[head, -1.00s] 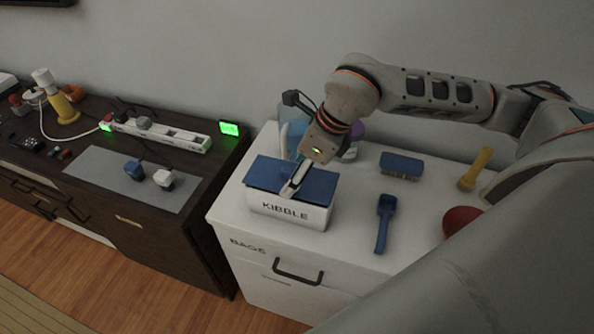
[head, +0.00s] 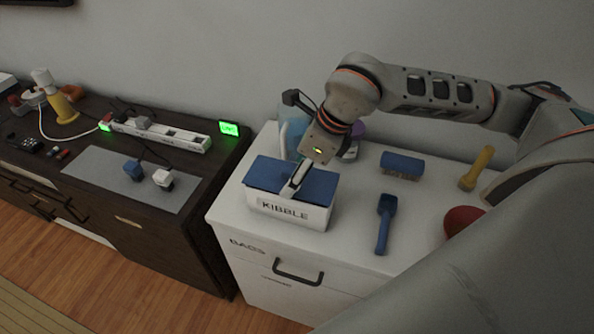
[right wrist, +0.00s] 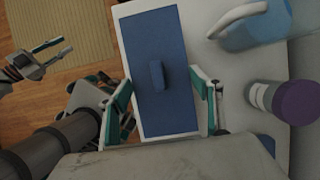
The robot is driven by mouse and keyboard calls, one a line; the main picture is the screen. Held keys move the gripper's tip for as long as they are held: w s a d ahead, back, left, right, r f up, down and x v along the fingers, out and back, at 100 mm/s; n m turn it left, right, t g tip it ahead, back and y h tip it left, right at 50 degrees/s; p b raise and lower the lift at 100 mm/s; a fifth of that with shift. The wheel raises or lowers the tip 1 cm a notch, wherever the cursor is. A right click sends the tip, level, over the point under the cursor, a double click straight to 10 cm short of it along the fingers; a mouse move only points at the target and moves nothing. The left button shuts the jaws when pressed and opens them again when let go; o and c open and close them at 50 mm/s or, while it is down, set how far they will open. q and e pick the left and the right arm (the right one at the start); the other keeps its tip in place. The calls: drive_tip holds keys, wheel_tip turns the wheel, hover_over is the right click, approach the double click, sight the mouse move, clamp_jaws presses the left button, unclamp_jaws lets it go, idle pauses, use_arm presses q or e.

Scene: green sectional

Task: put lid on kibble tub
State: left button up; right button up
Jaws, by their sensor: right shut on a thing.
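The white kibble tub (head: 285,211), labelled KIBBLE, stands on the white cabinet near its left front corner. The flat blue lid (head: 265,174) lies over the tub's top, roughly in line with it. In the right wrist view the lid (right wrist: 158,110) shows a small raised blue handle and a white rim around it. My right gripper (head: 297,181) is above the lid, its fingers across the lid's narrow width and shut on it. Whether the lid is fully seated is unclear. My left gripper (right wrist: 58,52) appears only in the right wrist view, open and empty, away from the tub.
A blue scoop (head: 383,222), a blue brush (head: 401,165), a yellow-handled tool (head: 476,168) and a red bowl (head: 462,220) lie to the right. A purple-capped bottle (right wrist: 285,100) and a light-blue jug (right wrist: 255,25) stand behind the tub. A dark cabinet (head: 200,229) is at left.

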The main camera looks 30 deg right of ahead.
drive_tip(key=shift+f+b, duration=0.5)
drive_tip(key=shift+b, duration=0.1)
idle(0.9)
idle(0.3)
drive_tip(key=o, duration=1.6)
drive_tip(key=shift+o, duration=0.2)
drive_tip(key=shift+r, duration=0.1)
drive_tip(key=shift+r+p, duration=1.95)
drive_tip(key=shift+r, duration=1.5)
clamp_jaws()
drive_tip(key=shift+f, duration=0.25)
drive_tip(key=shift+f+b, duration=0.35)
drive_tip(key=shift+b, duration=0.2)
